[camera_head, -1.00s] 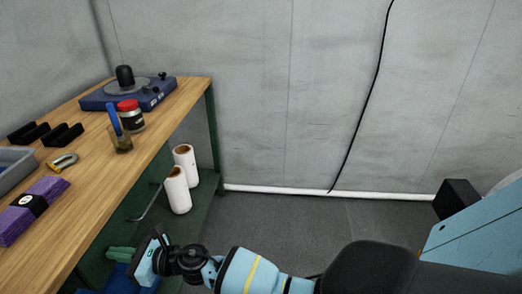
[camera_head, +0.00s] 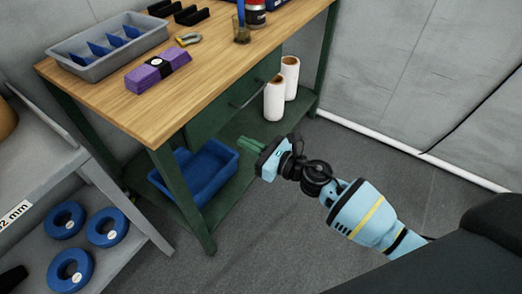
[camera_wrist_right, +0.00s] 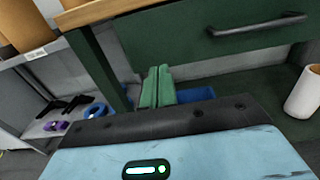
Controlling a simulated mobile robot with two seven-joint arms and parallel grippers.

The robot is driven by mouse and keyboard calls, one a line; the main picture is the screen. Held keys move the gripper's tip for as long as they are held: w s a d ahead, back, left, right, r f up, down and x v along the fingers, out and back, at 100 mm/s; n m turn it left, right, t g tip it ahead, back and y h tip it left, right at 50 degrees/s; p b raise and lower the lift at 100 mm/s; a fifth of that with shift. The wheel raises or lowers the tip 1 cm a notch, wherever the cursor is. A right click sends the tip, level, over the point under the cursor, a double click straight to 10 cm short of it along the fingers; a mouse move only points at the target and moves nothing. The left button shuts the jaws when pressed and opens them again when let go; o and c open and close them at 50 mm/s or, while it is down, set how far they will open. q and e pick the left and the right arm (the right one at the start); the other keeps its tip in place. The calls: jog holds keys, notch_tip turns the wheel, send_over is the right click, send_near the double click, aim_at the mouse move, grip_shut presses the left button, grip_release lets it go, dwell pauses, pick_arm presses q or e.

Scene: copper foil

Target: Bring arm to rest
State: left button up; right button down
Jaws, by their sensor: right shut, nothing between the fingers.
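My right gripper (camera_head: 250,144) has green fingers, shut with nothing between them. In the head view it is held in front of the wooden-topped workbench (camera_head: 112,97), below the level of its top. My light-blue right arm (camera_head: 362,212) reaches in from the lower right. In the right wrist view the two green fingers (camera_wrist_right: 157,88) lie side by side and point toward the space under the bench. My left gripper is not in view.
A blue bin (camera_head: 207,172) and white rolls (camera_head: 274,101) stand on the bench's lower shelf. A grey tray (camera_head: 75,62) and purple pack (camera_head: 150,77) lie on top. A grey rack holds blue rings (camera_head: 108,228) at left. The floor (camera_head: 260,240) is clear.

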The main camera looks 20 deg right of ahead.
jog(key=shift+v, duration=1.9)
